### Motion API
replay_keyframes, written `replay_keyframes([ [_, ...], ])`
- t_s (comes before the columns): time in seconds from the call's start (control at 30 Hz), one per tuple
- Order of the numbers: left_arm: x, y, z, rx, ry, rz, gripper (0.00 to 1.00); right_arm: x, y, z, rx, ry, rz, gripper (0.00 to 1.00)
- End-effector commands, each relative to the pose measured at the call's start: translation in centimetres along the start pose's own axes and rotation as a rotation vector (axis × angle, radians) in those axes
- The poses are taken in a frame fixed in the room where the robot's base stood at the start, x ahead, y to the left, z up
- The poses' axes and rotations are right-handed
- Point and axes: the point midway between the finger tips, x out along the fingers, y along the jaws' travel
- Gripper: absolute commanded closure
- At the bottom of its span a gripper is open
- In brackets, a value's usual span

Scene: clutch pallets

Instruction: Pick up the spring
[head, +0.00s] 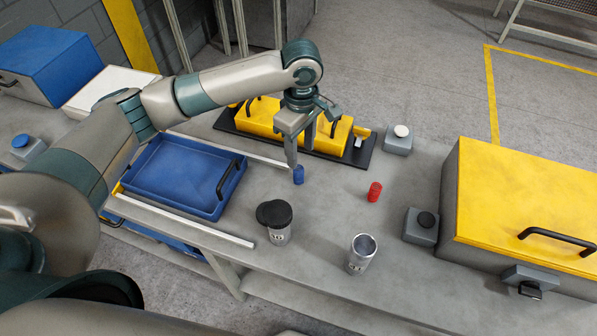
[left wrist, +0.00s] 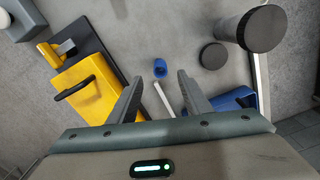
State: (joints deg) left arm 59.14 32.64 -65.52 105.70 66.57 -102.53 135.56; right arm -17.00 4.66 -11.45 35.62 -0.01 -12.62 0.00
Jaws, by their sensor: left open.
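A small blue cylindrical piece (head: 298,175) stands on the grey workbench, directly below my left gripper (head: 296,158). A similar small red ribbed piece (head: 374,192) stands apart to its right. I cannot tell for certain which of the two is the spring. In the left wrist view the blue piece (left wrist: 160,68) lies in line with the gap between my left gripper's two spread fingers (left wrist: 160,80). The fingers are open and nothing is held between them. My right gripper is not in view.
A blue tray (head: 228,203) lies to the left. A black-lidded can (head: 279,233) and an open metal cup (head: 361,256) stand in front. A yellow case on a black base (head: 233,127) is behind, and a large yellow-topped box (head: 480,190) fills the right.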

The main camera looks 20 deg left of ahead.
Motion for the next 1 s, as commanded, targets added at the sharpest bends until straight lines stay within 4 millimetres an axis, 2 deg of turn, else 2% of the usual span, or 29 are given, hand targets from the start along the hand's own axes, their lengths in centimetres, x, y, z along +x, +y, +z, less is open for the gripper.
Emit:
replay_keyframes([
  [0.1,2.0,-0.1,0.0,0.0,0.0,-0.003,0.55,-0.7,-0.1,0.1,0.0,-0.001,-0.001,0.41],
  [0.3,4.6,0.0,0.0,0.0,0.0,-0.001,0.55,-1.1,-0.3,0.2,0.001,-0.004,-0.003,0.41],
  [0.8,5.4,0.0,0.0,0.001,0.0,-0.001,0.55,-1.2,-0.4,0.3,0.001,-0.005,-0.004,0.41],
  [1.0,7.0,-0.1,-0.5,0.001,0.002,-0.004,0.55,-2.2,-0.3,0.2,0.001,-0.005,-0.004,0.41],
])
